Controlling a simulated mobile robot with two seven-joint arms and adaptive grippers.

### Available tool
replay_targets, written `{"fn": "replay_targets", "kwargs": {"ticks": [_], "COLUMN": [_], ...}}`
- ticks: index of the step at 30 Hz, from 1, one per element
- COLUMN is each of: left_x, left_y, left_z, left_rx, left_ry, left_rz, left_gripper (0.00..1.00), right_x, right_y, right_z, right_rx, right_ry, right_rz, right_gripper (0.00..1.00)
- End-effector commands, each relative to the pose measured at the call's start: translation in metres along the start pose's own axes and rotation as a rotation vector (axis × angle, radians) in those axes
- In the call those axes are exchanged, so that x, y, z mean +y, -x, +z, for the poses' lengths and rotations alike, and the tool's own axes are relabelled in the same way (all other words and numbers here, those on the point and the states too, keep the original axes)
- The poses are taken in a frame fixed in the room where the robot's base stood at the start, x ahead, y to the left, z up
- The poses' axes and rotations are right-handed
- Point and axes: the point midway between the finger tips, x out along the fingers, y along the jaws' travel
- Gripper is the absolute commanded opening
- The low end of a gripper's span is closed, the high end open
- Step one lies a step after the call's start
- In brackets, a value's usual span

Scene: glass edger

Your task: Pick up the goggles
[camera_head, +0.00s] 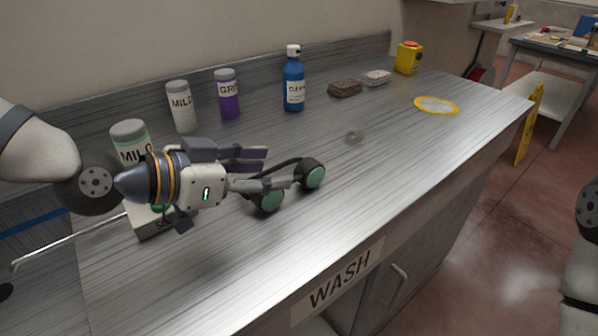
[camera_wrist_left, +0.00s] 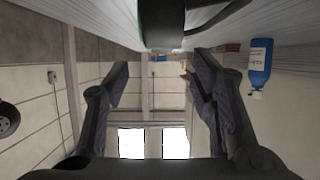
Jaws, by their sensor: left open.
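The goggles (camera_head: 312,177), with round green lenses and a dark strap, lie on the steel counter in the head view. A dark rounded piece at the top of the left wrist view, with a dark strap, looks like part of the goggles (camera_wrist_left: 162,25). My left gripper (camera_head: 279,168) reaches in from the left, its fingers spread and empty beside the goggles. The lower finger overlaps the goggles in the head view; contact cannot be told. In the left wrist view the open fingers (camera_wrist_left: 160,75) show a clear gap. My right gripper is not in view.
A white-labelled bottle (camera_head: 130,142) stands behind my left wrist. More bottles, a purple one (camera_head: 228,94) and a blue one (camera_head: 293,80), stand along the back. The counter's front middle is clear.

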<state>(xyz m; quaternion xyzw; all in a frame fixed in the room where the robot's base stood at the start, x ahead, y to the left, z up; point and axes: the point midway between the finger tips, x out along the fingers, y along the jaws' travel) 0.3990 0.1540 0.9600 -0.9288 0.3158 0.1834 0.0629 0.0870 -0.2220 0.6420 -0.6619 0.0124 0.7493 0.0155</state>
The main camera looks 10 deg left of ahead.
Motion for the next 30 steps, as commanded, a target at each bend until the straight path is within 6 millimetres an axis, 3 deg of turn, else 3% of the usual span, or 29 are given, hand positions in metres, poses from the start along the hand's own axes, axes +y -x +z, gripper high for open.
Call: {"fn": "replay_targets", "kwargs": {"ticks": [3, 8, 15, 23, 26, 30], "left_x": [0.001, 0.000, -0.001, -0.001, -0.001, -0.001], "left_y": [-0.027, -0.047, -0.092, -0.097, -0.097, -0.097], "left_z": [0.003, 0.002, 0.003, -0.003, -0.003, -0.003], "left_rx": [-0.006, -0.004, -0.010, -0.002, -0.001, -0.001], "left_ry": [0.000, 0.001, 0.004, 0.002, 0.001, 0.001], "left_rz": [0.003, 0.001, 0.003, 0.000, 0.000, 0.000], "left_gripper": [0.51, 0.51, 0.51, 0.51, 0.33, 0.01], "right_x": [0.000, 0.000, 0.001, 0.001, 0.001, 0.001], "right_y": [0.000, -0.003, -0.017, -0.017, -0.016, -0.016], "right_z": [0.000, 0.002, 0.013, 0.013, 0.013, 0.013], "right_rx": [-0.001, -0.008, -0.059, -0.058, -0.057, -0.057], "right_ry": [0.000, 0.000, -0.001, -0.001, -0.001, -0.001], "right_rz": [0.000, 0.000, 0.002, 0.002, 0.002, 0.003], "right_gripper": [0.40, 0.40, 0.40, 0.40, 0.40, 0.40]}}
